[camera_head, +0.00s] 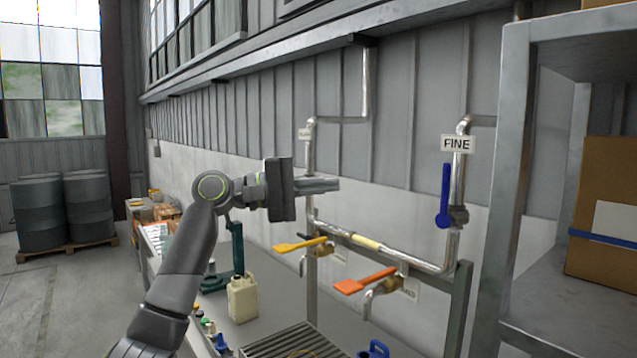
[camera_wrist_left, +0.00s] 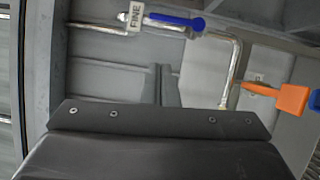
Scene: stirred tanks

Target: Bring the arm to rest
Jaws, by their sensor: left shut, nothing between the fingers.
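My left arm rises from the bottom left of the head view. My left gripper (camera_head: 320,185) is shut and empty, raised in front of the pipes and pointing right. In the head view it covers part of the left vertical pipe. The blue lever (camera_wrist_left: 172,21) also shows at the top of the wrist view. My right gripper is not in view.
A yellow lever (camera_head: 300,245) and an orange lever (camera_head: 364,280) sit on valves below the gripper. A cream jug (camera_head: 242,298) and a slatted grate (camera_head: 290,343) are on the bench. A metal shelf (camera_head: 512,180) with a cardboard box (camera_head: 603,180) stands right. Drums (camera_head: 40,215) stand far left.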

